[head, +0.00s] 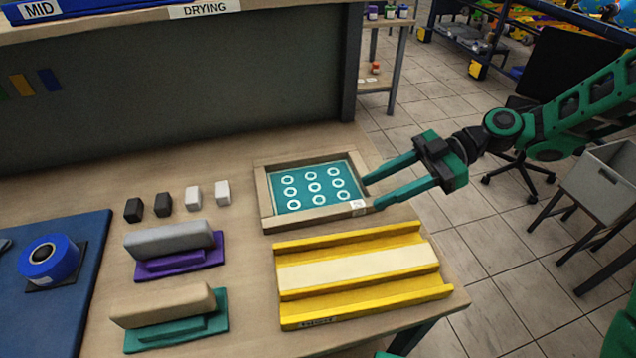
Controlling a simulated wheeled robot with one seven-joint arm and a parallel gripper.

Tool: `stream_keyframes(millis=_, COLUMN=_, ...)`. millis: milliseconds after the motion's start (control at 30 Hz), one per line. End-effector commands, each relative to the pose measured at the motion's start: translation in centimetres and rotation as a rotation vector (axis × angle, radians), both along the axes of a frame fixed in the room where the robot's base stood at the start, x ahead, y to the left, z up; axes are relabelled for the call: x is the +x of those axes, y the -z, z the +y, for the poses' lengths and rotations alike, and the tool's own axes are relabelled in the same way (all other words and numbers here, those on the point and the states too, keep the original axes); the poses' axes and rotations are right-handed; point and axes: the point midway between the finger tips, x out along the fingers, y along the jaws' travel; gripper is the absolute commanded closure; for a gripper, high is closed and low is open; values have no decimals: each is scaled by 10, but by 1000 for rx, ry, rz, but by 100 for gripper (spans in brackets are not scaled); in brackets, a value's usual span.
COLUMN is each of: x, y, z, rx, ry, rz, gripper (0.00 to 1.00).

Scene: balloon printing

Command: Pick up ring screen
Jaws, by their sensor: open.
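The ring screen (312,187) is a wooden frame with a teal mesh that carries several white rings. It lies flat on the wooden table near its right edge. A small white label sits on the frame's front right corner. My gripper (370,194) is open, with its two green fingers pointing left at the frame's right side. The fingertips are at or very near that side, one towards the far end and one towards the near corner. I cannot tell whether they touch the frame.
A yellow grooved tray (360,273) lies just in front of the screen. Purple (175,250) and teal (172,318) based blocks, several small blocks (178,201) and a blue tape roll (50,261) on a blue mat (72,318) are to the left. A dark panel (170,85) stands behind.

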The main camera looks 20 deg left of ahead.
Motion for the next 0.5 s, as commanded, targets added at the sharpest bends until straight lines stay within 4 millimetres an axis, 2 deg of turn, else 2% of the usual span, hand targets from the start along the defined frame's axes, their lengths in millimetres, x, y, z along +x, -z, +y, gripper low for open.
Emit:
stream_keyframes(millis=233, x=-18, y=13, z=29, rx=-1, ry=-4, rz=3, gripper=59)
stream_keyframes(millis=500, x=-26, y=19, z=45, rx=-1, ry=-3, rz=0, gripper=59)
